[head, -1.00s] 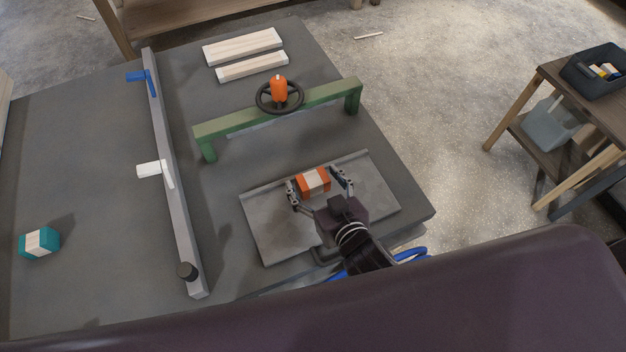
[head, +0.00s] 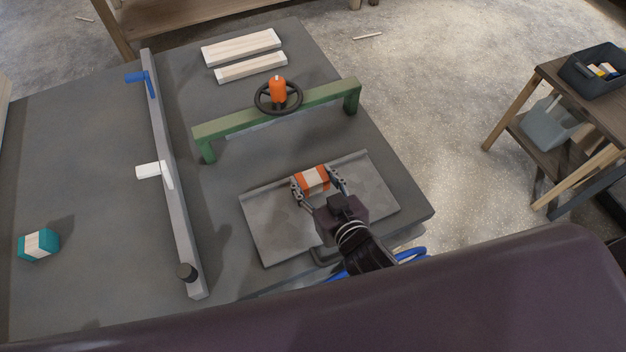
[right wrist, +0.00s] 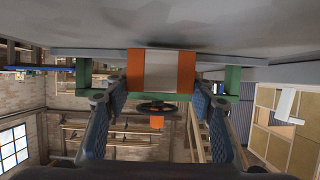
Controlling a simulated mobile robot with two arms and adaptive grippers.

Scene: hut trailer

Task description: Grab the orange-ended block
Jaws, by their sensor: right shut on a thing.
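The orange-ended block (head: 313,180) has a pale middle and orange ends. It sits on the grey metal tray (head: 272,228) near the table's front right. My right gripper (head: 318,183) is shut on the block, one finger at each orange end. In the right wrist view the block (right wrist: 160,70) shows between the fingers of my right gripper (right wrist: 160,92), against the grey surface. My left gripper is not in view.
A green press frame (head: 232,122) with a black handwheel (head: 291,104) stands behind the tray. A long grey rail (head: 170,170) runs to the left. A teal-ended block (head: 38,244) lies far left. Pale boards (head: 241,47) lie at the back.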

